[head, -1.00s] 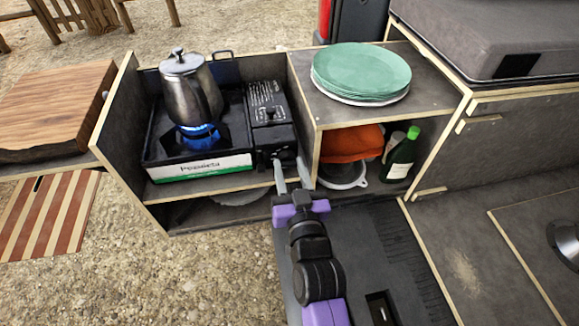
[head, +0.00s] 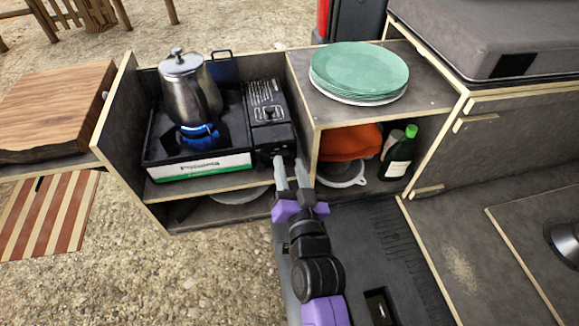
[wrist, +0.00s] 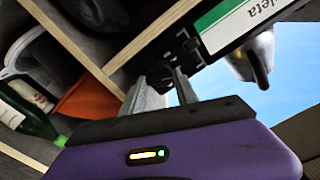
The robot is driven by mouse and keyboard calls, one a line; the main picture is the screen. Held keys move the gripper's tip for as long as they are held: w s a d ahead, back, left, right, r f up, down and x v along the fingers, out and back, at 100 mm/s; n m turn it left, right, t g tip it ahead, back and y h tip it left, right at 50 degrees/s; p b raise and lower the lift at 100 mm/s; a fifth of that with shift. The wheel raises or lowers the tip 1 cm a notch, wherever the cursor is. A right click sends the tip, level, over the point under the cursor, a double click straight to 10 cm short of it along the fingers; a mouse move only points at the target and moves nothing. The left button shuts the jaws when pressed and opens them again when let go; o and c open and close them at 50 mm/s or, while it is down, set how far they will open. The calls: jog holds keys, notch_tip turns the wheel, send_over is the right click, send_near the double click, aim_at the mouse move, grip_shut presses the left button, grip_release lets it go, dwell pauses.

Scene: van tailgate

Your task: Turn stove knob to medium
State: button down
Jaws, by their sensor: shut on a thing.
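The black camping stove (head: 268,104) sits on the left cabinet's shelf, with a white and green label on its front. A metal kettle (head: 190,92) stands upright over the burner, where a blue flame (head: 199,131) burns. My gripper (head: 291,164) reaches the right end of the stove's front, and its fingers are shut on the stove knob. The fingers hide most of the knob in the head view. In the wrist view, both fingertips (wrist: 160,79) meet the dark stove front beside the label (wrist: 228,22). The knob's exact angle cannot be read.
Green plates (head: 360,70) are stacked on the cabinet top right of the stove. Below them are an orange cloth (head: 350,142) and a green bottle (head: 399,158). A wooden board (head: 52,105) lies at the left. The cabinet divider (head: 303,110) stands close to the gripper's right.

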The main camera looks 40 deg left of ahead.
jog(key=c, duration=0.9)
grip_release()
jog(key=shift+c, duration=0.2)
jog(key=shift+d+f, duration=0.1)
jog(key=shift+s+d, duration=0.2)
jog(key=shift+d, duration=0.05)
jog(key=b+v, duration=0.3)
jog(key=v, duration=0.4)
jog(key=shift+s, duration=0.1)
